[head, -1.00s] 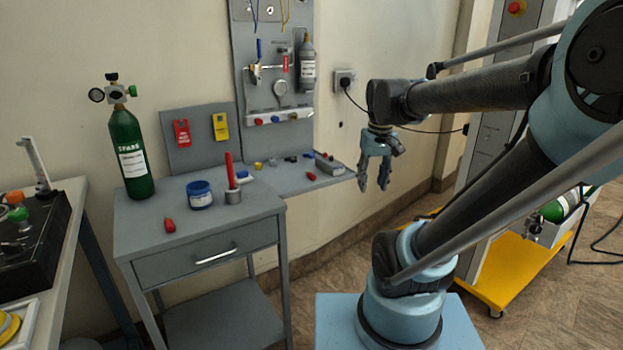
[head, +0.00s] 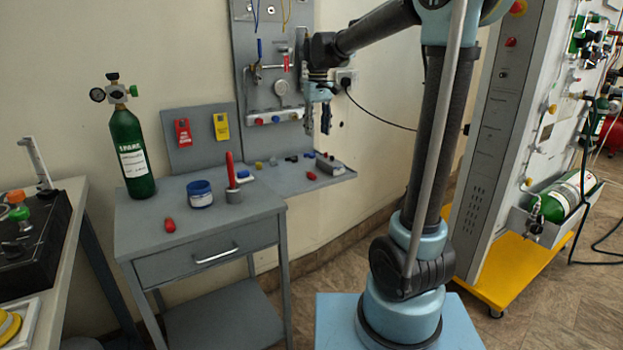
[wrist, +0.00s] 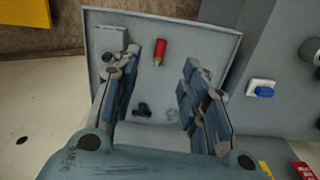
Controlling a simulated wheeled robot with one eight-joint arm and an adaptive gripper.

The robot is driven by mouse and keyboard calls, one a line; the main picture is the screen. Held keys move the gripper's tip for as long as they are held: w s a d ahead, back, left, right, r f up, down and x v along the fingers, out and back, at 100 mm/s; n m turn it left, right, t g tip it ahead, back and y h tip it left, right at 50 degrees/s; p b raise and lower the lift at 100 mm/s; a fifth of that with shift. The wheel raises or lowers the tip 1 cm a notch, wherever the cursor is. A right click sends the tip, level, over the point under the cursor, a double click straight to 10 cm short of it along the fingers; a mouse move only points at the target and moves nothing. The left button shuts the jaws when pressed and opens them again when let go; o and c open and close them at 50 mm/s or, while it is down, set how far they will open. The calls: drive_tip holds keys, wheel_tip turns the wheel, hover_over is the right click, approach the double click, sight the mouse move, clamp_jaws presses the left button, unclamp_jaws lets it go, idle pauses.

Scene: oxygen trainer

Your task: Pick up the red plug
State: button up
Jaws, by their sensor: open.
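A small red plug (head: 311,176) lies on the grey wall shelf (head: 285,186), near its front edge. In the wrist view the plug shows in the gap between the fingers of my gripper (wrist: 161,68), apart from both and lower down. Another red piece (head: 169,226) lies on the cart top at the left.
A grey block (head: 330,165) stands on the shelf beside the plug. Several small black, clear and blue pieces lie behind it. A tool panel (head: 275,95) rises behind the shelf.

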hover_over(310, 175)
drive_tip(key=s+d, duration=0.1)
drive_tip(key=d, duration=0.1)
wheel_tip(310, 175, down, 12)
drive_tip(key=shift+s+d+f, duration=0.1)
drive_tip(key=shift+d, duration=0.05)
drive_tip(key=f, duration=0.3)
drive_tip(key=a+f, duration=0.1)
drive_tip(key=shift+w+f, duration=0.15)
drive_tip(key=shift+w, duration=0.1)
drive_tip(key=shift+d+f, duration=0.1)
drive_tip(key=shift+f, duration=0.35)
clamp_jaws()
